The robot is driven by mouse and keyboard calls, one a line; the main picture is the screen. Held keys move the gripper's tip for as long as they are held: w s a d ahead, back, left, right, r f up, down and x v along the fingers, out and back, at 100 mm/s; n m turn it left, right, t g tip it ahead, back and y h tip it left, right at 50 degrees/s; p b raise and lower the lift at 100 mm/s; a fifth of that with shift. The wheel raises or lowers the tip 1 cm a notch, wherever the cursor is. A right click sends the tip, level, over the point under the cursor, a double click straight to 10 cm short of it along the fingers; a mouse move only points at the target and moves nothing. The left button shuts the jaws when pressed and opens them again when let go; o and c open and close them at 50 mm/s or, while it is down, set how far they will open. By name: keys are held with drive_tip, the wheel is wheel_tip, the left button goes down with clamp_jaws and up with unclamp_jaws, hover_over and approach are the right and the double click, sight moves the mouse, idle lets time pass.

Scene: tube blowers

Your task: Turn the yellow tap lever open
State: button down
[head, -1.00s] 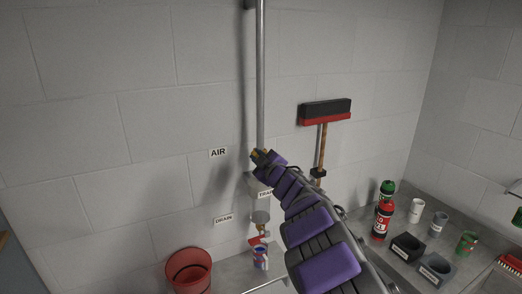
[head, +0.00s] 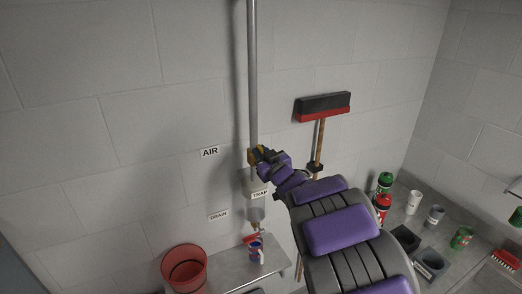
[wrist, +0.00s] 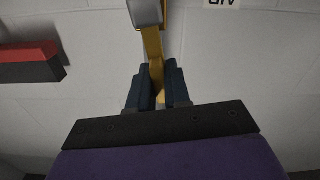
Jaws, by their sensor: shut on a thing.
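The yellow tap lever (wrist: 152,44) shows in the wrist view, running from a grey fitting at the top down between my two dark fingers. My gripper (wrist: 157,85) is shut on its lower part. In the head view my gripper (head: 262,160) is at the vertical grey pipe (head: 253,80), beside the AIR label (head: 209,152). A bit of yellow (head: 253,155) shows there; the rest of the lever is hidden by my gripper.
A red bucket (head: 184,268) stands left. A broom (head: 322,107) leans on the wall at right. A counter with cans and bottles is further right.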

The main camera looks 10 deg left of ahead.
drive_tip(key=shift+f, duration=0.35)
drive_tip(key=c, duration=1.5)
unclamp_jaws()
drive_tip(key=o, duration=0.3)
drive_tip(key=shift+w, duration=0.25)
drive_tip(key=shift+o, duration=0.2)
drive_tip(key=shift+a+r, duration=0.1)
drive_tip(key=shift+s+r, duration=0.15)
drive_tip(key=shift+s, duration=0.1)
drive_tip(key=shift+s+d, duration=0.25)
drive_tip(key=shift+d, duration=0.1)
drive_tip(key=b+v, duration=0.2)
drive_tip(key=v, duration=1.4)
drive_tip(key=shift+b, duration=0.3)
drive_tip(key=shift+s, duration=0.15)
